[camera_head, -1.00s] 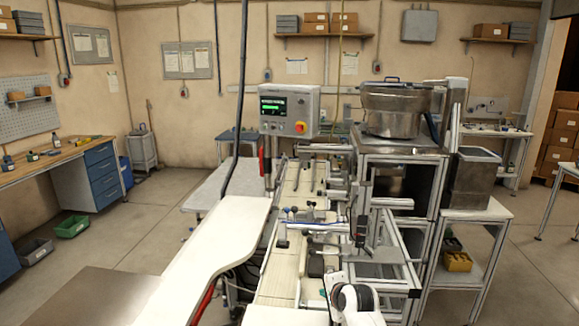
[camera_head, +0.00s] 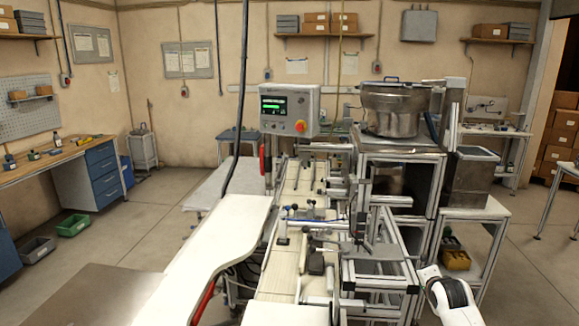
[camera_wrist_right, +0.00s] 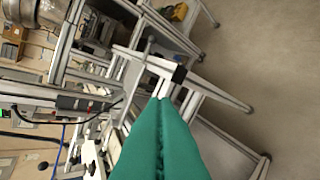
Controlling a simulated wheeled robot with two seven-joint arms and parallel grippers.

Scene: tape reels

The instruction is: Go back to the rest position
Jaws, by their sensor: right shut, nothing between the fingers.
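My right gripper (camera_wrist_right: 163,104) shows in the right wrist view as two long green fingers pressed together, with nothing between them. It is over the machine's metal frame, with open floor to the right in that view. In the head view, a white and black part of my right arm (camera_head: 447,295) is at the lower right, beside the machine frame (camera_head: 385,252); the fingers cannot be made out there. My left gripper is in neither view. I cannot make out a tape reel.
A white curved worktop (camera_head: 215,245) runs along the conveyor (camera_head: 285,245). A control panel (camera_head: 289,110) and a steel bowl (camera_head: 394,108) stand behind.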

